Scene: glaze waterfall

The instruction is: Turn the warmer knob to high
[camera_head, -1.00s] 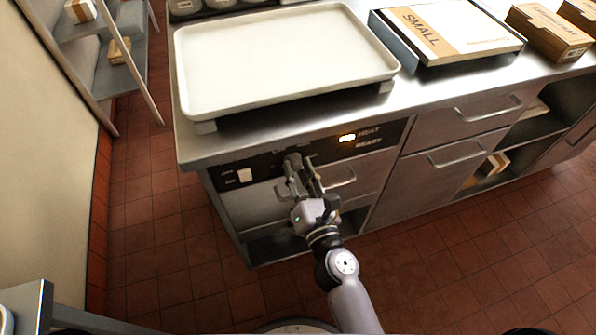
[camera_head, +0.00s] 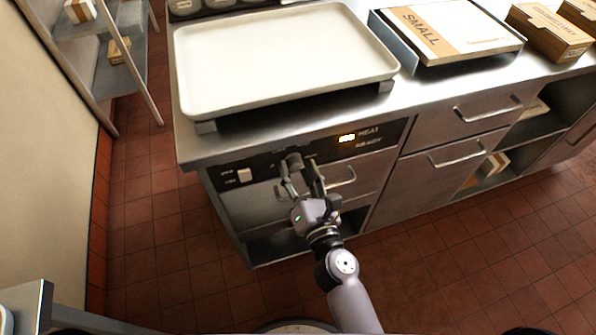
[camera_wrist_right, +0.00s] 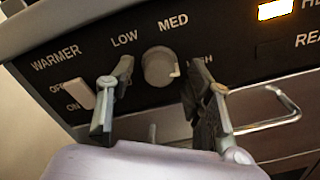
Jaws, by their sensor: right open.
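The warmer knob (camera_wrist_right: 160,66) is a round grey dial on the black control panel (camera_wrist_right: 225,50), below the MED label. Its pale pointer mark faces right, toward the HIGH label, which is partly hidden by a finger. In the head view the knob (camera_head: 294,161) sits under the counter's front edge. My right gripper (camera_head: 299,172) is open in front of the panel. In the right wrist view its fingers (camera_wrist_right: 157,72) stand on either side of the knob, with visible gaps. My left gripper is not in view.
A white rocker switch (camera_wrist_right: 80,93) is left of the knob, and a lit display (camera_wrist_right: 274,9) is at upper right. A drawer handle (camera_wrist_right: 275,122) sits below right. A cream tray (camera_head: 280,55) is on the counter above. The tiled floor (camera_head: 170,260) is clear at left.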

